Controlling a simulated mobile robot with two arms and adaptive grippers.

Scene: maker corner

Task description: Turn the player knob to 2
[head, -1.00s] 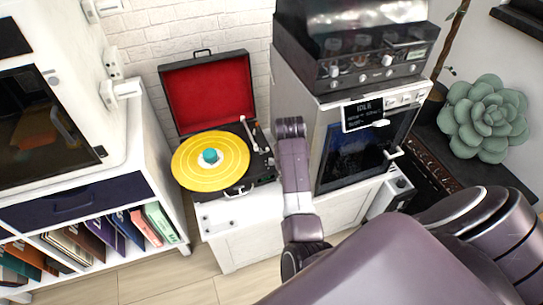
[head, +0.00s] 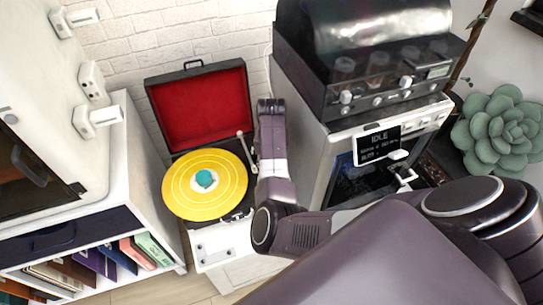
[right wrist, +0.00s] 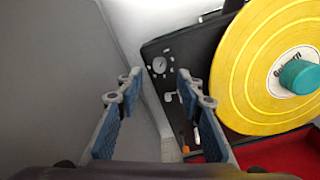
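The record player (head: 250,205) is an open black case with a red-lined lid (head: 200,108), a yellow record (head: 228,190) and a teal centre piece (head: 205,178). In the right wrist view, a small round dial that looks like the player knob (right wrist: 159,65) sits on the black deck corner, beside the record (right wrist: 240,75). My right gripper (right wrist: 158,80) is open and empty, its two blue-padded fingers spread with the knob showing between and beyond their tips. In the head view my right arm hides the knob and the gripper. My left gripper is not in view.
A grey machine (head: 300,130) with an "IDLE" screen (head: 378,145) stands right of the player, close to my right arm. A white cabinet (head: 120,215) with books is on the left. A white brick wall (head: 200,40) is behind. A succulent (head: 505,130) is at the far right.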

